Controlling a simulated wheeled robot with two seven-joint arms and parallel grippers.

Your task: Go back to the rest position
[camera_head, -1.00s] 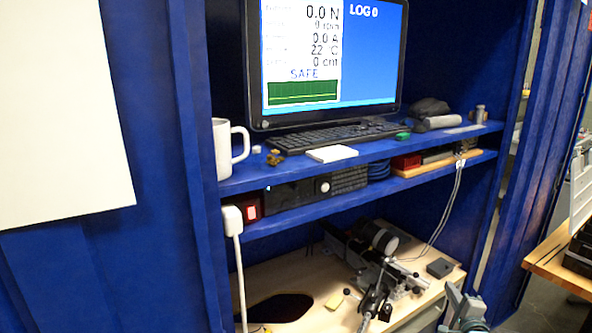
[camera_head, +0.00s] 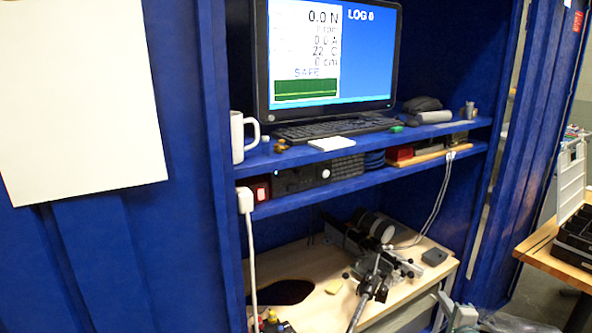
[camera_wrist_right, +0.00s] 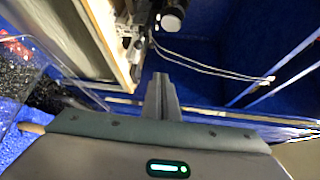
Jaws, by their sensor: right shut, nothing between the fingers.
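My right gripper (camera_head: 459,314) is a grey shape at the bottom edge of the head view, right of the wooden bench's front corner. Most of its arm is out of the frame. In the right wrist view its two fingers (camera_wrist_right: 162,90) are together with nothing between them, pointing toward the blue cabinet and apart from everything around. My left gripper is not in view.
A wooden bench (camera_head: 318,312) with a dark hole and a clamp-like rig (camera_head: 372,262) stands in the blue cabinet. A shelf above holds a monitor (camera_head: 345,60), keyboard and white mug (camera_head: 238,140). A wooden table (camera_head: 553,254) with a black tray is at the right.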

